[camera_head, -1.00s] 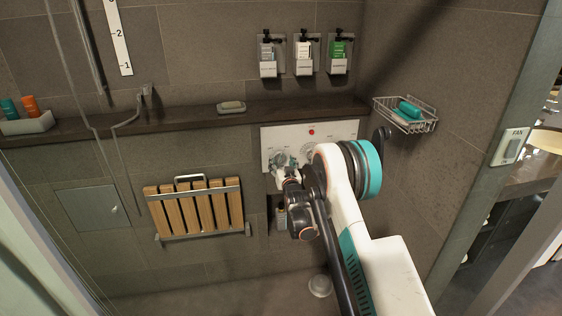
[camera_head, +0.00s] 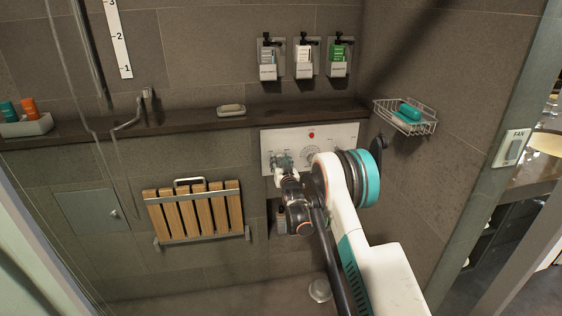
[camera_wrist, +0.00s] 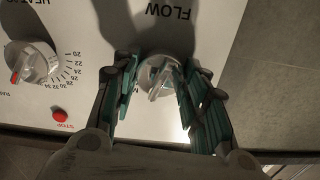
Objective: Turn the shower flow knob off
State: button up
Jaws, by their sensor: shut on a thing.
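The flow knob (camera_wrist: 160,75) is a pale round knob with a raised grip bar. It sits on the white control panel (camera_head: 345,130), beside the printed word FLOW, which reads upside down in the wrist view. My gripper (camera_wrist: 160,84) has its teal-padded fingers on both sides of the knob and is shut on it. In the head view my gripper (camera_head: 283,163) is at the panel's left part and hides the knob there.
A heat dial (camera_wrist: 32,64) with a number scale and a red stop button (camera_wrist: 59,114) share the panel. A dark ledge (camera_head: 180,116) runs above it. A folded wooden seat (camera_head: 196,211) is left, a wire basket (camera_head: 425,126) right.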

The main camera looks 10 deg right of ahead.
jog(key=shift+n, duration=0.4)
jog(key=n, duration=0.5)
jog(key=shift+a+n, duration=0.1)
jog(key=shift+n, duration=0.2)
jog(key=n, duration=0.6)
jog(key=shift+a, duration=0.1)
jog(key=o, duration=1.1)
jog(key=shift+a, duration=0.1)
jog(key=shift+c, duration=0.2)
